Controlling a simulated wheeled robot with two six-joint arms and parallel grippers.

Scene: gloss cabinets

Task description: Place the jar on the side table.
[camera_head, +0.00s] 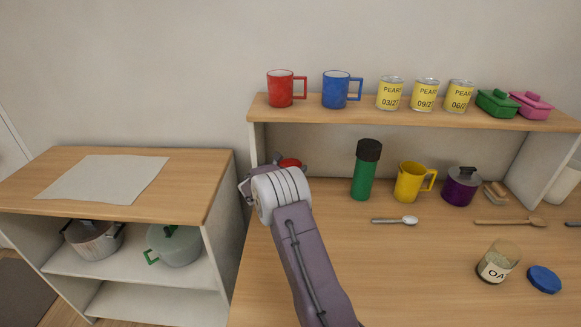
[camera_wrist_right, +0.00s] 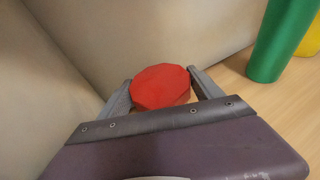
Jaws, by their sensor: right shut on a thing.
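My right gripper (camera_head: 262,172) is shut on a red-topped thing (camera_head: 290,163) at the left end of the counter, below the raised shelf. In the right wrist view its round red top (camera_wrist_right: 160,86) sits between the two fingers; its body is hidden, so I cannot tell if it is a jar. A clear jar marked "OA" (camera_head: 494,270) stands open at the counter's front right, beside a blue lid (camera_head: 544,279). The low side table (camera_head: 190,192) at left has a pale cloth or sheet (camera_head: 103,177) on it. My left gripper is out of view.
A green bottle (camera_head: 363,178), yellow mug (camera_head: 409,183) and purple pot (camera_head: 460,189) stand under the shelf (camera_head: 370,112), which holds mugs, cans and small dishes. Spoons lie on the counter (camera_head: 400,270). Pots sit inside the side table. Its top has bare wood around the cloth.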

